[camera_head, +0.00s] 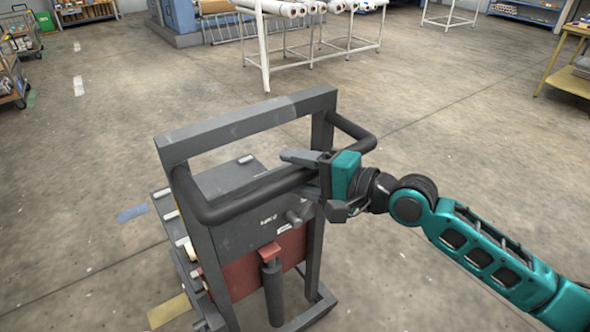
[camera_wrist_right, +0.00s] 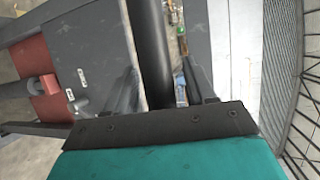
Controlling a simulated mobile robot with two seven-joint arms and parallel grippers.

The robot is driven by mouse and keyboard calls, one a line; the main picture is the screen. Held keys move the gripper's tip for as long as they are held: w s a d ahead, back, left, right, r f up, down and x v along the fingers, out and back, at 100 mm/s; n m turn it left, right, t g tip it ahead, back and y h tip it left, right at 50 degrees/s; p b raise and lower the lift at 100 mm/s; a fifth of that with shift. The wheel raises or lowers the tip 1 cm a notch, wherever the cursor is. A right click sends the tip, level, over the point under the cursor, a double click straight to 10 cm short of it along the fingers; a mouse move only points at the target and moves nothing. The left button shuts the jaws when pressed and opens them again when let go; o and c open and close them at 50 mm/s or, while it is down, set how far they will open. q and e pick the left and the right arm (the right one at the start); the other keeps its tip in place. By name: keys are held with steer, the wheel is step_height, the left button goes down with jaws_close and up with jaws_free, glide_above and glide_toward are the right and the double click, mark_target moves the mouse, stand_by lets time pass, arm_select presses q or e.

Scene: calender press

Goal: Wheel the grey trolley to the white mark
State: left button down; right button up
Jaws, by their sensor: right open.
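The grey trolley (camera_head: 245,230) stands on the floor in front of me in the head view, with an upright grey frame, a dark red lower panel and a black push handle (camera_head: 255,194). My right gripper (camera_head: 303,175) is at the right part of this handle. Its jaws are open, with the black bar (camera_wrist_right: 151,45) between the two fingers in the right wrist view. I cannot tell whether the fingers touch it. Two white marks lie on the floor at the upper left, a nearer one (camera_head: 78,86) and a farther one (camera_head: 76,46). My left gripper is not in view.
A white rack with rolls (camera_head: 320,45) stands beyond the trolley. Carts (camera_head: 12,80) stand at the left edge and a yellow table (camera_head: 566,80) at the right. A blue mark (camera_head: 132,213) and a yellow mark (camera_head: 169,311) lie beside the trolley. The floor at left is clear.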

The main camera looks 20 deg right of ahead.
steer(key=shift+w+a+f, duration=0.1)
steer(key=shift+w+a, duration=0.1)
steer(key=shift+a, duration=0.05)
steer(key=shift+c, duration=0.4)
jaws_close()
